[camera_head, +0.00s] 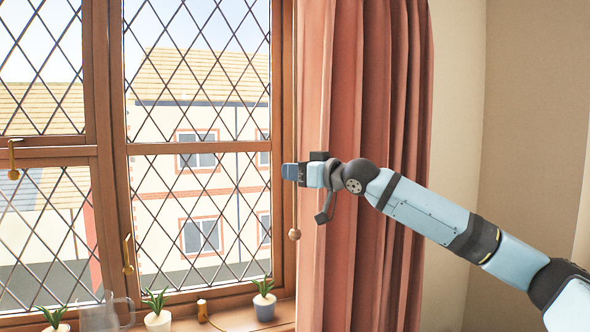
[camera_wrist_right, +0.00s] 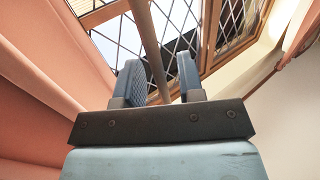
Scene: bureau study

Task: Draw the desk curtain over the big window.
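The pink desk curtain (camera_head: 375,80) hangs in gathered folds at the right side of the big window (camera_head: 195,110), leaving the panes uncovered. It also fills the left of the right wrist view (camera_wrist_right: 35,80). A thin pull rod or cord with a round wooden knob (camera_head: 294,234) hangs along the curtain's left edge. My right gripper (camera_head: 288,172) is at that edge, above the knob. In the right wrist view its fingers (camera_wrist_right: 162,85) stand apart, with the rod (camera_wrist_right: 149,35) passing between them; I cannot tell whether they touch it. My left gripper is out of view.
Potted plants (camera_head: 264,304) (camera_head: 157,318), a clear jug (camera_head: 107,314) and a small yellowish object (camera_head: 202,310) stand along the windowsill. Brass window handles (camera_head: 128,255) are on the frame. A bare beige wall (camera_head: 535,120) lies right of the curtain.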

